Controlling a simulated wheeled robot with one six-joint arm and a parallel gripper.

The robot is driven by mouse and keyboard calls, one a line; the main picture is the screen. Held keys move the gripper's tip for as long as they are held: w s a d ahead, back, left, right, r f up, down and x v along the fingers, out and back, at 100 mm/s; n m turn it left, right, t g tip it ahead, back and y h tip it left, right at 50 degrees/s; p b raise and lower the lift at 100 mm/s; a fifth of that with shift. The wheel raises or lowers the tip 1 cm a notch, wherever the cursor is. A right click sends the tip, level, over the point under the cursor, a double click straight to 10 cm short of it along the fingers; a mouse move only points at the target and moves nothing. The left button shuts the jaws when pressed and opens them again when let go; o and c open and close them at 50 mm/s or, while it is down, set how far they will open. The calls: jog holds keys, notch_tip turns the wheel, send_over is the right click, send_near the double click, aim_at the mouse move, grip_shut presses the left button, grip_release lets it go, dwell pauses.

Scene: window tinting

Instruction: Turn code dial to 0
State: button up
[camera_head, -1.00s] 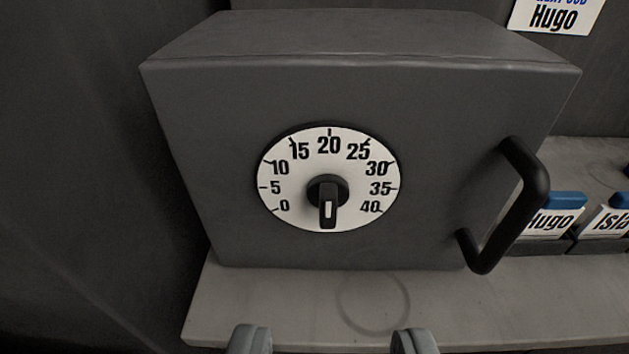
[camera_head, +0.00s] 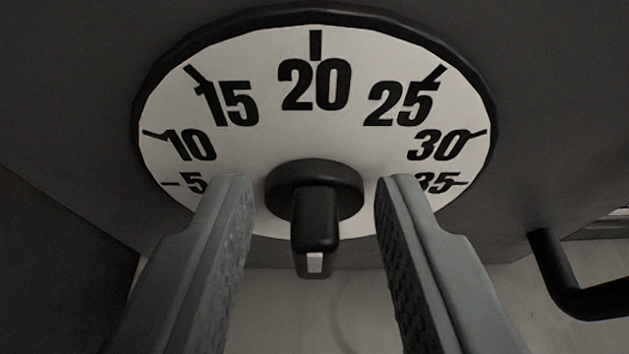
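The code dial (camera_head: 250,130) is a white round face with a black rim on the front of a dark grey safe. I see the numbers 5 to 35 around it; 0 and 40 are hidden. Its black knob (camera_head: 316,215) sits at the lower middle, with a white mark on the grip's tip that points down. My gripper (camera_head: 308,185) is open, with one grey finger on each side of the knob. There is a gap on both sides, and neither finger touches the knob. The fingers cover the lower sides of the dial.
The safe's dark front (camera_head: 70,110) surrounds the dial. A black bar handle (camera_head: 580,290) sticks out at the lower right. A pale shelf (camera_head: 290,320) lies below the safe.

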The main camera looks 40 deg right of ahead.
aim_at(285, 212)
grip_shut()
jog(key=shift+a, duration=0.1)
dwell(0.4)
jog(key=n+h, duration=0.1)
jog(key=n+g, duration=0.1)
jog(key=n, duration=0.1)
jog(key=n+h, duration=0.1)
jog(key=shift+w+a+f+h, duration=0.3)
jog(key=shift+w+a, duration=0.1)
jog(key=n+h, duration=0.1)
jog(key=n, duration=0.2)
jog(key=f+n+g+h, duration=0.1)
jog(key=shift+w+a+h, duration=0.2)
jog(key=shift+a+h, duration=0.1)
jog(key=n+h, duration=0.1)
jog(key=n, duration=0.1)
jog(key=f+n+h, duration=0.1)
jog(key=n, duration=0.2)
jog(key=shift+w+n, duration=0.1)
jog(key=shift+n, duration=0.2)
jog(key=n, duration=0.2)
jog(key=n+t+h, duration=0.1)
jog(key=n, duration=0.1)
jog(key=n+t, duration=0.1)
jog(key=shift+d+f+n+h, duration=0.1)
jog(key=shift+f+n+h, duration=0.3)
